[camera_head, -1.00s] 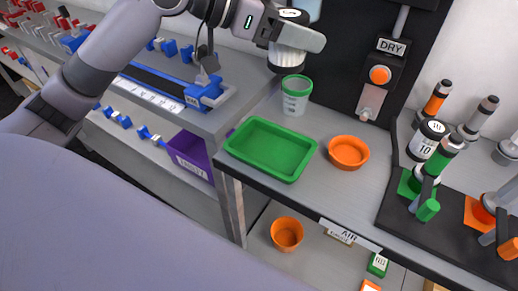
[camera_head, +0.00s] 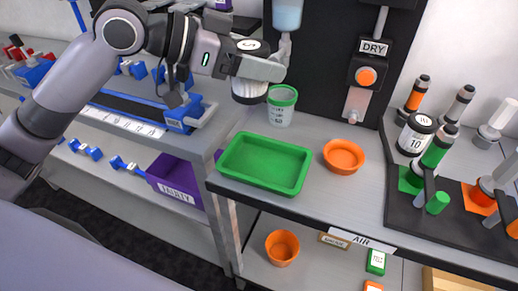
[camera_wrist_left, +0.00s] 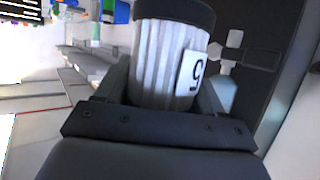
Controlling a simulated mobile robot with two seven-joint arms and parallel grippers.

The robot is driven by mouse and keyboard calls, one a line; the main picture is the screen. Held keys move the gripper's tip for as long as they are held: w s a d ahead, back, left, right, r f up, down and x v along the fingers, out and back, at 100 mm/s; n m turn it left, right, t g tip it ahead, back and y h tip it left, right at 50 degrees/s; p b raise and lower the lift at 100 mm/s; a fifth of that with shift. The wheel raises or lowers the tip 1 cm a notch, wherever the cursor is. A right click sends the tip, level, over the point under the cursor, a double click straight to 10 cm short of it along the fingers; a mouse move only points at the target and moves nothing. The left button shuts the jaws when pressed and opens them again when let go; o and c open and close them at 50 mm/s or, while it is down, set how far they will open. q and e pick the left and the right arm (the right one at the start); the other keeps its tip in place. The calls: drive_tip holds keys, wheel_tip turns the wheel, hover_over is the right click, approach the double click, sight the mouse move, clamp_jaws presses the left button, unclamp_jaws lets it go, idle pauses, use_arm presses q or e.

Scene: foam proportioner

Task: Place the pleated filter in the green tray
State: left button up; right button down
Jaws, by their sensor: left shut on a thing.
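The pleated filter (camera_head: 250,88) is a white ribbed cylinder with dark end caps. My left gripper (camera_head: 262,68) is shut on it and holds it in the air, behind and above the green tray. In the left wrist view the filter (camera_wrist_left: 165,65) sits between the two fingers, with a white label bearing a dark digit on its side. The green tray (camera_head: 264,163) is a shallow, empty rectangle at the left end of the grey bench. My right gripper is not in view.
A green-rimmed cup (camera_head: 282,106) stands just behind the tray, close to the filter. An orange bowl (camera_head: 344,156) is right of the tray. A purple bin (camera_head: 176,183) is lower left. Bottles and fittings (camera_head: 436,150) stand on a black mat at right.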

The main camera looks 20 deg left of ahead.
use_arm(q)
drive_tip(key=shift+f+b, duration=1)
drive_tip(key=shift+f, duration=7.35)
drive_tip(key=shift+f, duration=0.1)
drive_tip(key=shift+f, duration=0.15)
drive_tip(key=o, duration=1.2)
